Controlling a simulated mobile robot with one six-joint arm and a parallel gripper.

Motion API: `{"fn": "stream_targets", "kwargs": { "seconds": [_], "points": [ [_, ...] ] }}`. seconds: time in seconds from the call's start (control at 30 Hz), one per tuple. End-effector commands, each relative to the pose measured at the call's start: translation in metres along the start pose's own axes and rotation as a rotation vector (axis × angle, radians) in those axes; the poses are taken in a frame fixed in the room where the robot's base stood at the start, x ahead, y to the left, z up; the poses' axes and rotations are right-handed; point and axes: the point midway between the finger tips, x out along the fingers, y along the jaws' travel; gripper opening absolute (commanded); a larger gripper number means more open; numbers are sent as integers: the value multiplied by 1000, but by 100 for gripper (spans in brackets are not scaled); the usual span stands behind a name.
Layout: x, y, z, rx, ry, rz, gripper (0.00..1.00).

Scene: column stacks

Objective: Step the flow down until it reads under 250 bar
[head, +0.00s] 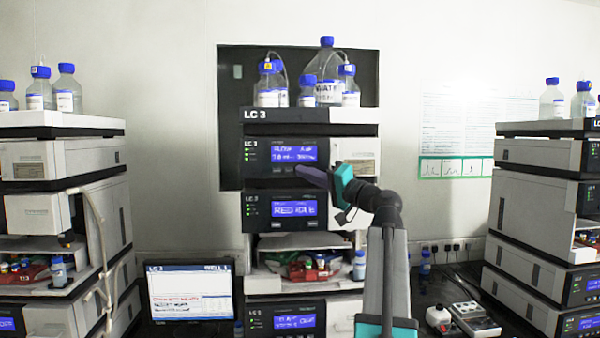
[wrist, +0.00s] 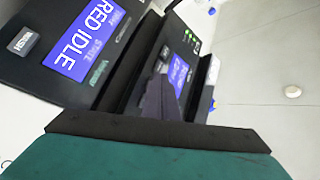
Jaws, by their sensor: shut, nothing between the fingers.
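The LC 3 stack stands in the middle of the head view. Its upper module has a blue flow display (head: 293,152) with a "FLOW" heading; the figures below are too small to read surely. Small buttons (head: 280,169) sit under that display. My gripper (head: 302,172) is shut and empty, its dark fingers at the lower right of this display, close to the panel; I cannot tell whether they touch. In the wrist view my fingers (wrist: 162,88) point at the flow module, and its display (wrist: 179,73) shows beyond them. The fingers hide part of the button row.
Below, another module's display (head: 295,208) reads RED IDLE; it is also large in the wrist view (wrist: 88,36). Bottles (head: 328,85) stand on top. Similar stacks stand left (head: 60,200) and right (head: 540,220). A monitor (head: 190,292) stands at lower left.

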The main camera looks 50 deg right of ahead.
Motion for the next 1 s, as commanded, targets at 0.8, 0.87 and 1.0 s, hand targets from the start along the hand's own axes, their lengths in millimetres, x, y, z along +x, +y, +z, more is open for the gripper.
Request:
{"fn": "stream_targets", "kwargs": {
  "seconds": [0.8,0.87,1.0],
  "points": [
    [1,1,-1,0,1,0,0],
    [0,1,0,0,1,1,0],
    [-4,-2,3,0,1,1,0]
  ]
}}
